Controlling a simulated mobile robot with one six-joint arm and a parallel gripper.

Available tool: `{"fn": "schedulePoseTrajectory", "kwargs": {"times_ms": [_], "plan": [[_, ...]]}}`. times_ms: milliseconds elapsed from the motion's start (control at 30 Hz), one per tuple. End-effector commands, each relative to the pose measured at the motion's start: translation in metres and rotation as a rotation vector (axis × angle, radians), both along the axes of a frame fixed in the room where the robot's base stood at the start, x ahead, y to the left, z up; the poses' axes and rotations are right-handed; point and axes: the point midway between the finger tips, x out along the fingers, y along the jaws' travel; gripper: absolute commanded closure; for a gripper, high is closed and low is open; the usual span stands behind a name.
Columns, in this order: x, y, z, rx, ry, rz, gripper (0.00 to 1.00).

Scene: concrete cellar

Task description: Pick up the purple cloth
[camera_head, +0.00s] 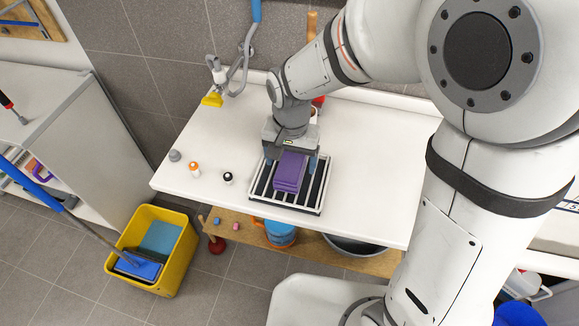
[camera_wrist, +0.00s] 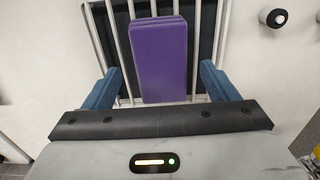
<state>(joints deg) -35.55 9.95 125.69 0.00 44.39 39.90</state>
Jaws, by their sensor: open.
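The purple cloth (camera_head: 290,172) is a folded, block-like stack lying on a slatted rack (camera_head: 262,183) on the white table. In the wrist view the cloth (camera_wrist: 159,60) lies lengthwise on the rack's bars, between the lines of my two blue fingers. My gripper (camera_head: 290,165) is over the rack at the cloth's far end. In the wrist view its fingers (camera_wrist: 158,85) are spread apart, one to each side of the cloth, with gaps between. Nothing is held. I cannot tell the exact height of the fingertips above the rack.
Small bottles with orange (camera_head: 194,170) and black (camera_head: 228,178) caps stand left of the rack on the white table (camera_head: 375,185). A yellow bucket (camera_head: 185,255) stands on the floor at left. The tabletop right of the rack is clear.

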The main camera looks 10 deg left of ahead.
Motion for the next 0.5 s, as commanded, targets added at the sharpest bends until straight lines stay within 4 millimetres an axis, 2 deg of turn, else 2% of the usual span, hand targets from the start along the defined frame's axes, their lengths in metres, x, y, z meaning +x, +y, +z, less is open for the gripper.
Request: {"fn": "schedulePoseTrajectory", "kwargs": {"times_ms": [100, 200, 433, 500], "plan": [[-0.001, 0.0, -0.017, -0.003, 0.003, 0.001, 0.2], [-0.001, 0.0, -0.026, -0.001, 0.002, 0.001, 0.2], [-0.001, 0.0, -0.028, 0.001, -0.001, 0.002, 0.2], [-0.001, 0.0, -0.028, 0.001, -0.001, 0.002, 0.24]]}}
